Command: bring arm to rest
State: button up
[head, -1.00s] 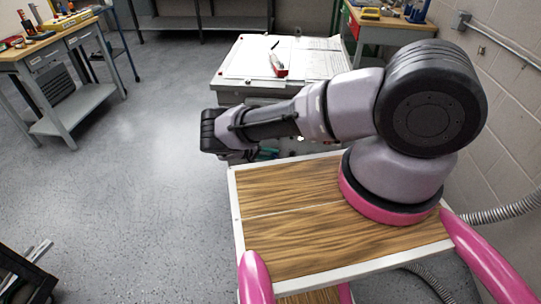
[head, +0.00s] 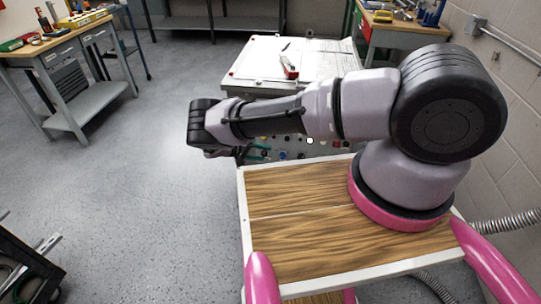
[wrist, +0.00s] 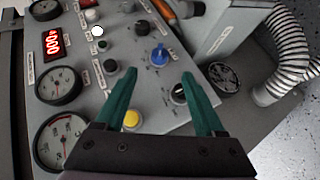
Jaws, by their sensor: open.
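My arm stretches left from its pink-ringed base on my wooden-topped body in the head view. My gripper (wrist: 160,100) shows in the wrist view with two green fingers spread apart and nothing between them but the view of the panel beyond. A grey control panel (wrist: 150,85) lies beyond the fingers, with a blue knob (wrist: 159,54), a yellow button (wrist: 132,119), a black knob (wrist: 179,92), round gauges (wrist: 60,85) and a red-digit display (wrist: 54,41). Whether the fingers touch the panel cannot be told. In the head view the fingers are mostly hidden by my arm.
A grey cabinet top (head: 250,70) with papers and a red-and-white item (head: 289,66) stands ahead. Workbenches stand at left (head: 62,50) and back right (head: 400,30). A dark cart (head: 30,265) is at lower left. The floor (head: 150,190) at left is clear. A block wall is at right.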

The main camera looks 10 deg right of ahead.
jog(key=shift+s+a+r, duration=0.15)
jog(key=shift+a+r, duration=0.2)
jog(key=shift+a, duration=0.2)
jog(key=w+d+r+m+g+y, duration=0.1)
jog(key=w+r+m+g+y, duration=0.15)
jog(key=r, duration=0.85)
jog(key=w+d+r+m+g+y, duration=0.1)
jog(key=w+r+m+y, duration=0.15)
jog(key=r, duration=0.95)
jog(key=s+d+r+m+y, duration=0.1)
jog(key=d+r+y, duration=0.2)
jog(key=r, duration=0.9)
jog(key=s+d+r+y, duration=0.2)
jog(key=d+r, duration=0.1)
jog(key=r, duration=0.8)
jog(key=s+d+r+t+y, duration=0.25)
jog(key=s+r, duration=0.35)
jog(key=r, duration=0.3)
jog(key=s+d+r+t+y, duration=0.1)
jog(key=s+d+r, duration=0.2)
jog(key=s+r, duration=0.45)
jog(key=s+d+r+t, duration=0.1)
jog(key=s+r+t, duration=0.1)
jog(key=s, duration=0.6)
jog(key=s+d+r+t, duration=0.1)
jog(key=s+r+t, duration=0.1)
jog(key=s+r, duration=0.3)
jog(key=s, duration=0.4)
